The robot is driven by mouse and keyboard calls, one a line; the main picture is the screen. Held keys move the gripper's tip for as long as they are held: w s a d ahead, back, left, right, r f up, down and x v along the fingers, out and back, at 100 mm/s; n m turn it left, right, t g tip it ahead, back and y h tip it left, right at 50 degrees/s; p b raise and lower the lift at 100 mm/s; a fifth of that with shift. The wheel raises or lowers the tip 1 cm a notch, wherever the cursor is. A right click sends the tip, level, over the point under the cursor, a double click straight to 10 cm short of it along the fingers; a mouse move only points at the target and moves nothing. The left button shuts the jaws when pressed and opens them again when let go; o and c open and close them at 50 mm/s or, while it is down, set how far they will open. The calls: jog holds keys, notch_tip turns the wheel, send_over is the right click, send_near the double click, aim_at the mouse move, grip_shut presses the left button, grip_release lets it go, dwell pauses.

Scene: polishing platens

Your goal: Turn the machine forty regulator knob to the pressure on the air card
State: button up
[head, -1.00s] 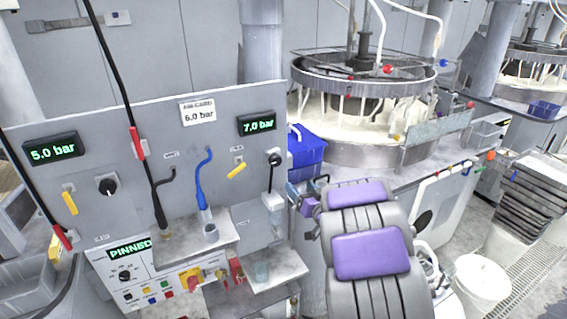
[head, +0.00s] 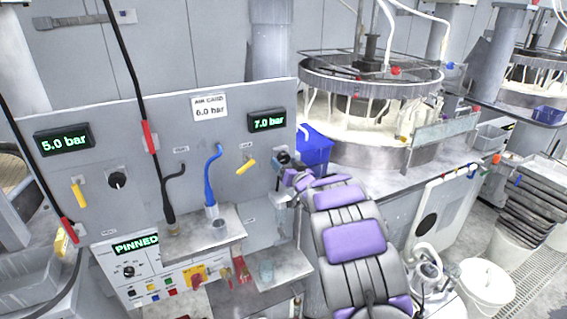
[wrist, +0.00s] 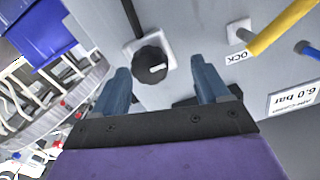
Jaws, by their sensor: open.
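The air card (head: 210,107) on the grey panel reads 6.0 bar; it is upside down in the wrist view (wrist: 294,101). A black regulator knob (head: 282,158) sits below the right display (head: 268,121), which reads 7.0 bar. Another black knob (head: 118,180) sits near the left display (head: 64,141), which reads 5.0 bar. I cannot read which one is machine forty. My gripper (wrist: 161,76) is open at the right knob. In the wrist view that knob (wrist: 151,66), with a white mark, lies between and beyond the blue-grey fingertips; contact is not clear.
Yellow lever handles (head: 247,166) and a blue hose (head: 213,178) are on the panel left of the right knob. A metal shelf (head: 200,240) juts out below. A blue bin (head: 316,148) and a round polishing machine (head: 370,150) stand to the right.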

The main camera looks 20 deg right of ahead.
aim_at(285, 161)
jog(key=shift+w+d+r, duration=0.15)
jog(key=shift+w+r, duration=0.1)
jog(key=shift+r, duration=0.2)
jog(key=shift+d+r, duration=0.35)
jog(key=shift+r, duration=0.05)
jog(key=shift+d+r+t, duration=0.2)
jog(key=shift+r+t, duration=0.1)
jog(key=shift+r, duration=0.2)
jog(key=w+f, duration=0.2)
jog(key=shift+w+d, duration=0.3)
jog(key=shift+d, duration=0.05)
jog(key=shift+c, duration=1.4)
jog(key=shift+a+f, duration=0.5)
jog(key=shift+a, duration=0.15)
jog(key=c, duration=0.4)
jog(key=shift+d+f, duration=0.1)
jog(key=c, duration=0.3)
jog(key=shift+s+d, duration=0.1)
jog(key=shift+d, duration=0.05)
jog(key=shift+c, duration=0.3)
